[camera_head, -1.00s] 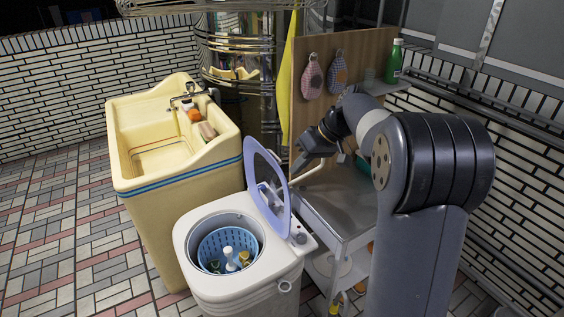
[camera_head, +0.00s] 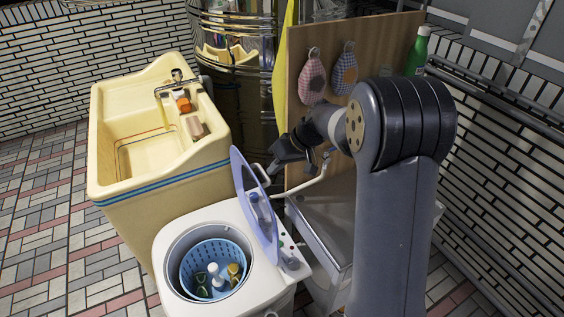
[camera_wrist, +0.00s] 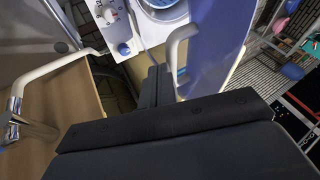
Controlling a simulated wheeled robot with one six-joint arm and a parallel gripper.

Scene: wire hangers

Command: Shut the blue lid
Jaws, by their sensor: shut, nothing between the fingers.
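The blue lid (camera_head: 250,205) stands open, nearly upright, at the right side of the white washing machine (camera_head: 172,243). In the wrist view the lid (camera_wrist: 220,45) fills the upper right, with a pale curved bar (camera_wrist: 174,45) along its near side. My gripper (camera_head: 272,168) is shut and empty, behind the lid's upper right edge. In the wrist view its fingertips (camera_wrist: 158,72) are close to the lid's outer side; I cannot tell whether they touch.
The tub holds a blue basket (camera_head: 192,262) with small bottles inside. A cream sink (camera_head: 140,185) stands behind the washer. A metal counter (camera_head: 325,220) with a pale spout (camera_head: 308,187) is to the right, below my arm. A wooden board (camera_head: 380,50) stands behind.

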